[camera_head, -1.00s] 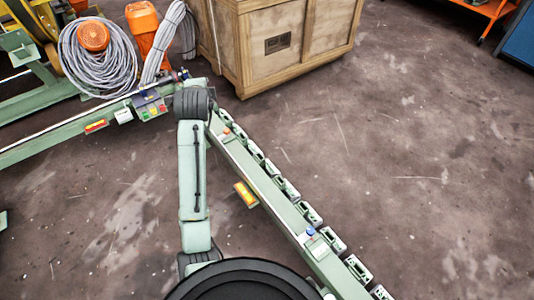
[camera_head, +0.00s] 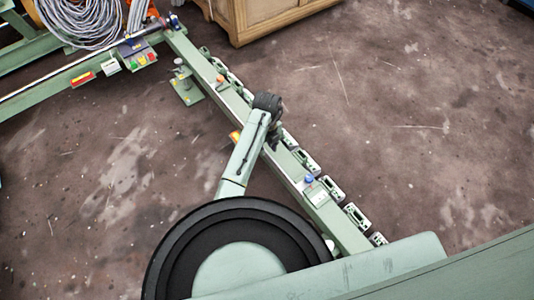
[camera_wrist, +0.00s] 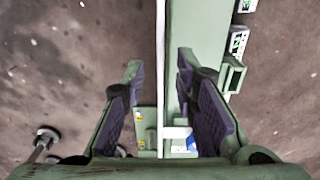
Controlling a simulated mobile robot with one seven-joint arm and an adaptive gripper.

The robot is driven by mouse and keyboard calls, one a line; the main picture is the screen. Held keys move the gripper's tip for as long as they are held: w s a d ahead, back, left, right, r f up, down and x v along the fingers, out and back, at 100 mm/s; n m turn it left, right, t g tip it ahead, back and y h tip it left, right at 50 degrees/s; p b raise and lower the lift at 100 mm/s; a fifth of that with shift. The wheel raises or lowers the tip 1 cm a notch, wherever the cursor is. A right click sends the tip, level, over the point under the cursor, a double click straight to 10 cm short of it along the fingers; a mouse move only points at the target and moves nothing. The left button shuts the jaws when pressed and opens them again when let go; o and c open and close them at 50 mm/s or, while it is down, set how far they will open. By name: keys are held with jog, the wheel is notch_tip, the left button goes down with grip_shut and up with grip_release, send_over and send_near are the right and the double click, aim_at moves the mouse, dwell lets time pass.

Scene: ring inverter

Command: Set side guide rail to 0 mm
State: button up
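A long green beam (camera_head: 205,73) with a pale edge strip runs diagonally in the head view; I take it as the side guide rail assembly. It also shows in the wrist view (camera_wrist: 193,25), with a thin white strip (camera_wrist: 160,45) beside it. My gripper (camera_wrist: 160,68) is open, with one dark-padded finger left of the white strip and one over the beam. A white piece (camera_wrist: 175,132) and a blue part lie low between the fingers. In the head view my arm's black wrist (camera_head: 267,103) hides part of the beam. I cannot read any scale value.
Several small green-grey brackets (camera_head: 332,188) line the beam's right side. A blue knob (camera_head: 309,178) and an orange knob (camera_head: 220,78) sit on it. A control box (camera_head: 137,55), coiled cable (camera_head: 85,22) and wooden crate (camera_head: 262,20) stand behind. The floor at right is clear.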

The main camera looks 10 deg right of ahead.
aim_at(267, 153)
notch_tip(267, 153, down, 5)
jog(key=shift+f, duration=0.1)
jog(key=shift+c, duration=0.6)
grip_shut()
dwell(0.4)
